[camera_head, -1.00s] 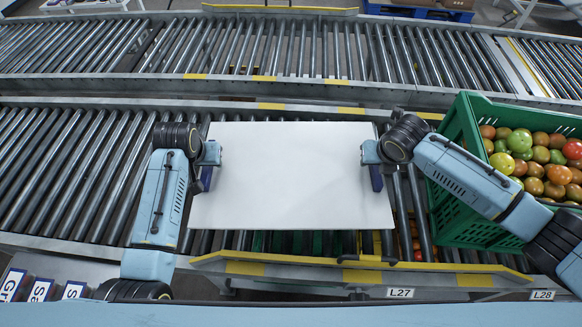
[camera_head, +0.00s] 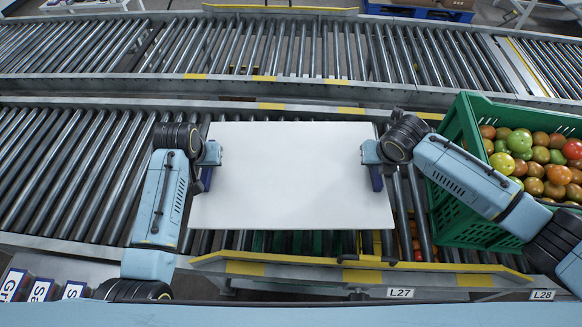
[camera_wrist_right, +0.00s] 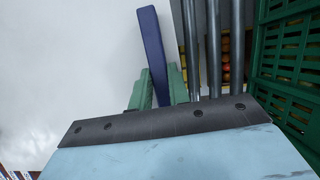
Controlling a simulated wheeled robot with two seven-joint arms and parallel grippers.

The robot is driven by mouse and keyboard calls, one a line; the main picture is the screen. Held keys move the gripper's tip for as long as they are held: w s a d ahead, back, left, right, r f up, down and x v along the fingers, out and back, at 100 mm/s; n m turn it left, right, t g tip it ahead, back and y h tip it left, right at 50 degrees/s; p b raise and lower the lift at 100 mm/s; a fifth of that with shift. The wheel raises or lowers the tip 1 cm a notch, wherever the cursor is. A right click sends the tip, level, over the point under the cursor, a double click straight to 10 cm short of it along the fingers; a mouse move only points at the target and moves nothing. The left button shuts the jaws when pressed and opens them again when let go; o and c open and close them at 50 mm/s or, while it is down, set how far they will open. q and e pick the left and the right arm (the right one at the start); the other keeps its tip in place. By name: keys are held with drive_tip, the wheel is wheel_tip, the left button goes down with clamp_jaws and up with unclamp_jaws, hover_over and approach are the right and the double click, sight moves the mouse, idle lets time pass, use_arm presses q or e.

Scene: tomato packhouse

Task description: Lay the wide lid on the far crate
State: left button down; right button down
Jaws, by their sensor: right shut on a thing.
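The wide lid (camera_head: 292,175), a flat white panel, lies level in the middle of the head view, above the near conveyor. My left gripper (camera_head: 208,160) is at its left edge and looks shut on it. My right gripper (camera_head: 373,160) is shut on its right edge. In the right wrist view the lid (camera_wrist_right: 65,60) fills the left, with a dark blue bar (camera_wrist_right: 155,45) at its edge and green fingers close to it. Green crate parts (camera_head: 300,242) show below the lid's front edge, mostly hidden. I cannot tell how high the lid is above them.
A green crate (camera_head: 458,137) full of red, orange and green tomatoes stands right of my right gripper. The near conveyor's left rollers (camera_head: 65,165) and the rear conveyor (camera_head: 300,50) are bare. A yellow-marked rail (camera_head: 420,277) runs along the front. A few tomatoes (camera_head: 416,243) show low between rollers.

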use_arm(q)
drive_tip(key=shift+r, duration=0.2)
use_arm(e)
drive_tip(key=shift+r, duration=0.2)
